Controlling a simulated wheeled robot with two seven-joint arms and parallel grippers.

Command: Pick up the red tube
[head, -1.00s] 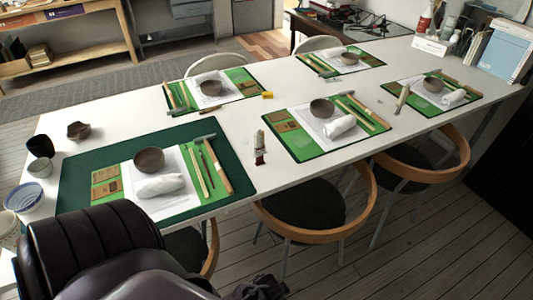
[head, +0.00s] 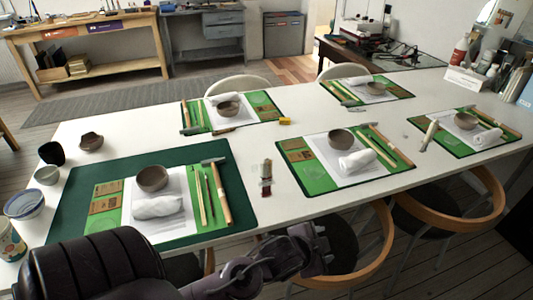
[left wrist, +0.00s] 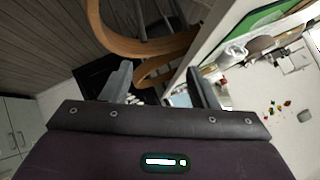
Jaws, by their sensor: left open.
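The red tube (head: 266,180) lies on the white table (head: 250,212) near its front edge, in the bare gap between two green mats. It is small, with a dark red body and a paler end. My left gripper (head: 322,246) is open, to the right of the tube and nearer the camera, by the table's front edge and apart from the tube. In the left wrist view the two fingers (left wrist: 160,85) are spread with nothing between them, and I cannot make out the tube there. My right gripper is not in view.
Mats with bowls, rolled cloths and tools flank the gap, such as the near-left mat (head: 75,215) and the middle mat (head: 293,168). A wooden chair back (head: 385,240) stands close beside my left gripper. A yellow block (head: 285,121) lies farther back.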

